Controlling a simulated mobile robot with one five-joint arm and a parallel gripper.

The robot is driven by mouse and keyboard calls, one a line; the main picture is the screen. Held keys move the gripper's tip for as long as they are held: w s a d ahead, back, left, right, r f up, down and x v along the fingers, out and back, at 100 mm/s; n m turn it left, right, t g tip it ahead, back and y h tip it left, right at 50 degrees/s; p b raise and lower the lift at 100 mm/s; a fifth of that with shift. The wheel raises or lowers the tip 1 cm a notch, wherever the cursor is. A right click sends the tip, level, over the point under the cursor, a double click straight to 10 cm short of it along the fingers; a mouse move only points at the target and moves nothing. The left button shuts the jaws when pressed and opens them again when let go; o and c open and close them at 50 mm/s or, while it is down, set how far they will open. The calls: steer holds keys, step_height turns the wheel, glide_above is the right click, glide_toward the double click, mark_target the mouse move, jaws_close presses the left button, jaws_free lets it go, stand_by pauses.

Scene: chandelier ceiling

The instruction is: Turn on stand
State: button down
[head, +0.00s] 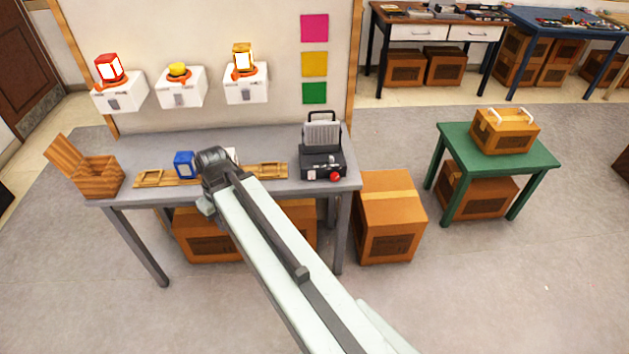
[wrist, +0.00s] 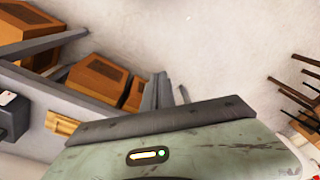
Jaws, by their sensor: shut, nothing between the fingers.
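A dark device with a grey upright panel and a red button, possibly the stand (head: 323,150), sits at the right end of the grey table (head: 230,142) in the head view. Three white wall boxes (head: 182,88) carry a red lamp (head: 109,68), a yellow button (head: 177,69) and an orange lit lamp (head: 243,58). My gripper shows as narrow fingers (wrist: 166,92) in the wrist view, shut and empty. In the head view my arm's end is over the table's front middle, left of the device and apart from it; its fingers are hard to make out.
A blue lantern (head: 185,164) and wooden frames (head: 154,178) lie on the table, partly behind my arm. An open wooden box (head: 98,178) is at its left end. Cardboard boxes (head: 388,215) stand below and beside it.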

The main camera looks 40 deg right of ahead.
steer(key=s+d+f+n+t+b, duration=0.1)
steer(key=s+d+n+t+b, duration=0.1)
steer(key=d, duration=1.6)
steer(key=s+d+n+t+b, duration=0.3)
steer(key=d+n+t, duration=0.1)
steer(key=d, duration=1.5)
steer(key=shift+s+f+n+h, duration=0.3)
steer(key=shift+s+f+n, duration=0.05)
steer(key=shift+n, duration=0.35)
